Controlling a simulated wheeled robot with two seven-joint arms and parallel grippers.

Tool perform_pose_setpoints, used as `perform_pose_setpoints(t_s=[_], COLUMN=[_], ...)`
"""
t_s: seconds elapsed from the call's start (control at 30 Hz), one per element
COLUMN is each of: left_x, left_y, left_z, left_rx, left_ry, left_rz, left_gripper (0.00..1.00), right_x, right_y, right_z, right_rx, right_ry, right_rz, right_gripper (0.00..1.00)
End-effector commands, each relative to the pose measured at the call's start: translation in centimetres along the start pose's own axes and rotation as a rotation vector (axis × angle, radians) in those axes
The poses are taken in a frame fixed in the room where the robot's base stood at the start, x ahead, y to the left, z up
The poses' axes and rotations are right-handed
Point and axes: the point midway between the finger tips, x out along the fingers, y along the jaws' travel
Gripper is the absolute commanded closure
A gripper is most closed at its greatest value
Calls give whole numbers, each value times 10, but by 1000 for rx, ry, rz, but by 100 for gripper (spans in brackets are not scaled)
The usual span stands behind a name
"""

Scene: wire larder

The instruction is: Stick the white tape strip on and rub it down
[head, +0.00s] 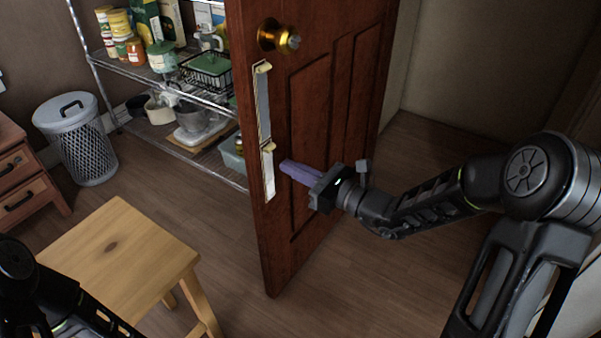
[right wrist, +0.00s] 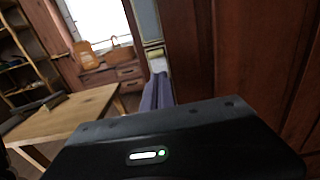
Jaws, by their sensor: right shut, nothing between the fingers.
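A white strip (head: 268,178) with a cream tab at its top lies along the near edge of the brown door (head: 308,110). Above it on the same edge is a longer grey strip with a pale border (head: 262,105) and a cream tab at its top. I cannot tell how firmly the white strip sticks. My right gripper (head: 284,167) has purple fingers, shut and empty, just right of the white strip's upper part. In the right wrist view the fingers (right wrist: 157,92) point toward a pale tab (right wrist: 157,62). My left gripper is out of view; only part of that arm shows.
The door stands open, with a brass knob (head: 277,37) above the strips. A wooden stool (head: 120,255) stands at the lower left. A wire shelf (head: 205,95) with food and pans and a lidded bin (head: 75,135) are behind. Floor right of the door is clear.

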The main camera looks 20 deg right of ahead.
Motion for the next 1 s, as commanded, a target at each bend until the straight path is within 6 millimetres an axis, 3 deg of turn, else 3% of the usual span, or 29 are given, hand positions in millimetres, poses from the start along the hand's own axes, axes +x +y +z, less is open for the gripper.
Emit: perform_pose_setpoints(t_s=[0.47,1.0], left_x=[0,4], left_y=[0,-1], left_z=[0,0], left_rx=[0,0], left_ry=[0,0], left_rz=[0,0], left_gripper=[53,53], right_x=[2,18], right_y=[0,0], right_z=[0,0], right_rx=[0,0], right_ry=[0,0], right_rz=[1,1], right_gripper=[100,100])
